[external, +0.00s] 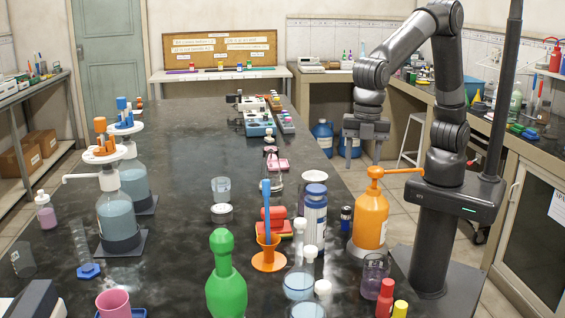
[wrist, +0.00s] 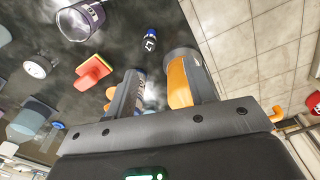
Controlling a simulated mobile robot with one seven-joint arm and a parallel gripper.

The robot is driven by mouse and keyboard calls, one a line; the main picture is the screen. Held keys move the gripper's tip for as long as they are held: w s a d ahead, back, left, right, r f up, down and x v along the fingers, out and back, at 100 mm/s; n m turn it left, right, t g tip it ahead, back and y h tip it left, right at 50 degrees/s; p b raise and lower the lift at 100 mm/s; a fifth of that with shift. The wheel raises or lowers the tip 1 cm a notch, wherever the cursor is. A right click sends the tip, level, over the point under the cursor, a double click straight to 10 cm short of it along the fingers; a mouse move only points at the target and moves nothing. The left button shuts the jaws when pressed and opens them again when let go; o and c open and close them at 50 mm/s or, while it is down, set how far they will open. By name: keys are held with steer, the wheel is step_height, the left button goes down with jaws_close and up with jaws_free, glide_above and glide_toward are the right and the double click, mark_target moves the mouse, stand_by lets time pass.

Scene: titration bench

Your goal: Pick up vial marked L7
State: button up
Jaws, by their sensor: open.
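The vial marked L7 is small and dark with a blue cap. It stands on the black bench top near its right edge in the external view (external: 346,219), just left of the large orange bottle (external: 371,217). In the wrist view the vial (wrist: 150,42) shows its white L7 label and lies beyond the fingertips, roughly in line with the gap between them. My gripper (external: 365,150) is open and empty, pointing down, well above the vial in the external view. In the wrist view its two fingers (wrist: 158,85) are apart.
The orange bottle has a side spout (external: 402,171) and shows close by the right finger in the wrist view (wrist: 179,82). Left of the vial stand a blue-capped jar (external: 314,222) and a red block (external: 275,219). Bare bench lies right around the vial.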

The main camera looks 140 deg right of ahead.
steer(key=n, duration=0.1)
glide_above(347, 208)
steer(key=w, duration=0.1)
steer(key=shift+g, duration=0.4)
steer(key=f, duration=0.4)
steer(key=shift+d+f, duration=0.2)
steer(key=shift+f, duration=0.1)
step_height(347, 208, down, 5)
steer(key=shift+f, duration=0.15)
steer(key=shift+s+a+f, duration=0.1)
steer(key=shift+s+f, duration=0.05)
steer(key=shift+f, duration=0.75)
steer(key=shift+s+f, duration=0.2)
steer(key=shift+f, duration=0.7)
steer(key=shift+s+a+f, duration=0.1)
steer(key=shift+s+f, duration=0.05)
steer(key=shift+f, duration=0.75)
steer(key=shift+c, duration=0.4)
steer(key=c, duration=1)
steer(key=shift+r, duration=0.1)
